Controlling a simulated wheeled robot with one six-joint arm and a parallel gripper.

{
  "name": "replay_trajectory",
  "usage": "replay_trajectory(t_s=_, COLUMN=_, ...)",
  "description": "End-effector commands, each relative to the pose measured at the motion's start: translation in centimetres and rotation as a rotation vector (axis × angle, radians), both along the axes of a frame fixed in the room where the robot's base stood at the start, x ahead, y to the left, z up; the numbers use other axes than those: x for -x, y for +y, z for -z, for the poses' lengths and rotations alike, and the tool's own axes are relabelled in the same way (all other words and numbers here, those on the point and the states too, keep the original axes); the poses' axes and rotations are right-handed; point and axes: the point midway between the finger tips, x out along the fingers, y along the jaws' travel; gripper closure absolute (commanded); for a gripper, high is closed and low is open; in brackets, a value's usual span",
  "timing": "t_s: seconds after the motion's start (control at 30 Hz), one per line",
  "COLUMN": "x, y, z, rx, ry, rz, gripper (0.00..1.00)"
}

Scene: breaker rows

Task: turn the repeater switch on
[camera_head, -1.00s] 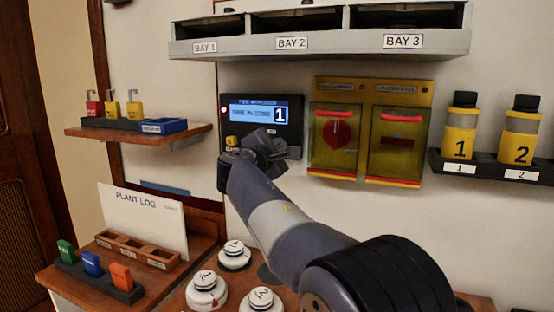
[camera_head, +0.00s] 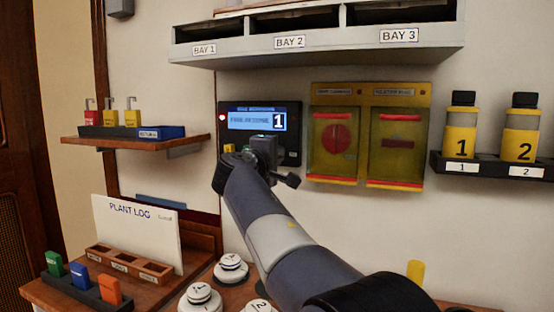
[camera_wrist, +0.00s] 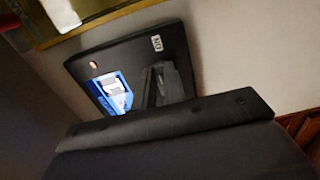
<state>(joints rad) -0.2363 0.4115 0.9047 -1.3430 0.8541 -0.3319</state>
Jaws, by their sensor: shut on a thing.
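A black repeater panel (camera_head: 291,109) with a lit blue screen and a "1" label is on the wall at centre. In the wrist view the panel (camera_wrist: 122,50) is tilted, with a small light and a white label that seems to read "ON". My gripper (camera_head: 264,148) is against the panel's lower part. In the wrist view my gripper (camera_wrist: 164,84) has its dark fingers at the panel's face near that label. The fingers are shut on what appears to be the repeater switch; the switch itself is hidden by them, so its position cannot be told.
A yellow box (camera_head: 370,90) with two covered controls is close right of the panel. A grey bay shelf (camera_head: 320,47) overhangs above. A bottle rack (camera_head: 490,166) is at right. White numbered knobs (camera_head: 231,267) stand on the desk below my arm. A padlock shelf (camera_head: 185,143) is at left.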

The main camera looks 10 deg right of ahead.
Motion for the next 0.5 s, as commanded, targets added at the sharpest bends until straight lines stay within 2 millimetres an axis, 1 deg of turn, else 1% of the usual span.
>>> replay_trajectory(t_s=0.4, x=-0.02, y=-0.02, z=0.16, rx=-0.008, ry=-0.002, rz=0.002, gripper=1.0)
replay_trajectory(t_s=0.43, x=-0.02, y=-0.02, z=0.16, rx=-0.008, ry=-0.002, rz=0.002, gripper=0.88)
replay_trajectory(t_s=0.5, x=-0.02, y=-0.02, z=0.16, rx=-0.008, ry=-0.002, rz=0.001, gripper=0.83)
